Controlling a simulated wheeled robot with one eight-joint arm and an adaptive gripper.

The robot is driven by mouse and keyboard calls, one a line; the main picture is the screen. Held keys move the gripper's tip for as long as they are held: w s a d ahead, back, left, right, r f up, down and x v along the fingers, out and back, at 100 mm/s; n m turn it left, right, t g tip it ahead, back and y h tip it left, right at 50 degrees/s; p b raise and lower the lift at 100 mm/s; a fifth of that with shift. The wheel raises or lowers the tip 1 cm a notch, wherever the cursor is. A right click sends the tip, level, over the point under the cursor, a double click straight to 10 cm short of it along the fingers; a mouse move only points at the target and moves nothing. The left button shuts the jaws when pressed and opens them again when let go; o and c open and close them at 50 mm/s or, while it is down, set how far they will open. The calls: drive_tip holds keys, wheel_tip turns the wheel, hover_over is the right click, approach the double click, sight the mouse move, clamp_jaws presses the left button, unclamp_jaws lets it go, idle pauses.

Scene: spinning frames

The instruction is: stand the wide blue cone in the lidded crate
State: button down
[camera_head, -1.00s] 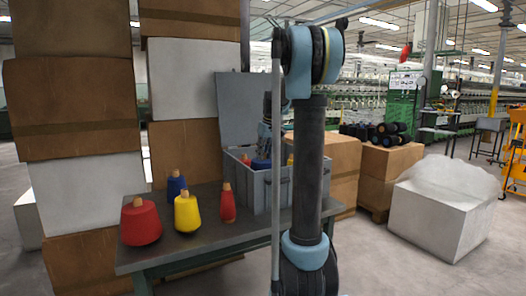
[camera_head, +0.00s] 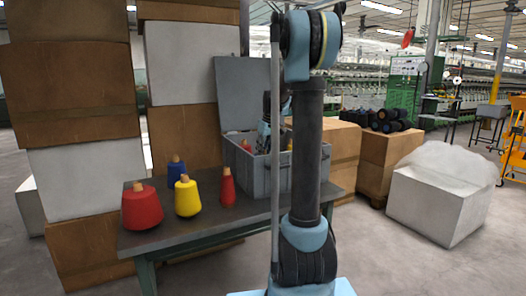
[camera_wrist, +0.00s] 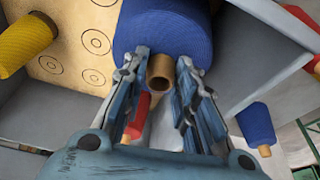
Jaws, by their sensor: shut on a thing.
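The wide blue cone (camera_wrist: 160,28) is in my gripper (camera_wrist: 163,75) in the wrist view, its tan tube tip between the two fingers. Beside it, the tan divider board with dark rings (camera_wrist: 80,45) and grey walls of the crate (camera_wrist: 245,55) show. In the head view the grey crate (camera_head: 285,172) stands on the table with its lid (camera_head: 238,90) raised. My gripper is at the crate's mouth there, partly hidden by my arm; the held cone cannot be made out. Whether the cone's base touches the crate floor cannot be told.
A yellow cone (camera_wrist: 28,42) and a red cone (camera_wrist: 140,108) show near the held cone. A narrower blue cone (camera_wrist: 256,124) is across the grey wall. On the table (camera_head: 190,235) stand wide red (camera_head: 142,209), yellow (camera_head: 187,199), blue (camera_head: 175,174) and narrow red (camera_head: 227,188) cones.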

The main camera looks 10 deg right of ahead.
drive_tip(key=shift+f, duration=0.2)
idle(0.6)
drive_tip(key=c, duration=1.2)
unclamp_jaws()
drive_tip(key=v, duration=1.1)
drive_tip(key=shift+r, duration=0.4)
drive_tip(key=s+f+m, duration=0.1)
drive_tip(key=s+f, duration=0.7)
drive_tip(key=s, duration=0.5)
drive_tip(key=s+a+f+m+h, duration=0.1)
drive_tip(key=s+f+m, duration=0.1)
drive_tip(key=s+f, duration=0.6)
drive_tip(key=s+f+m, duration=0.2)
drive_tip(key=s+f, duration=0.7)
drive_tip(key=s, duration=1.1)
drive_tip(key=shift+s+a+g, duration=0.15)
drive_tip(key=shift+a+g, duration=0.15)
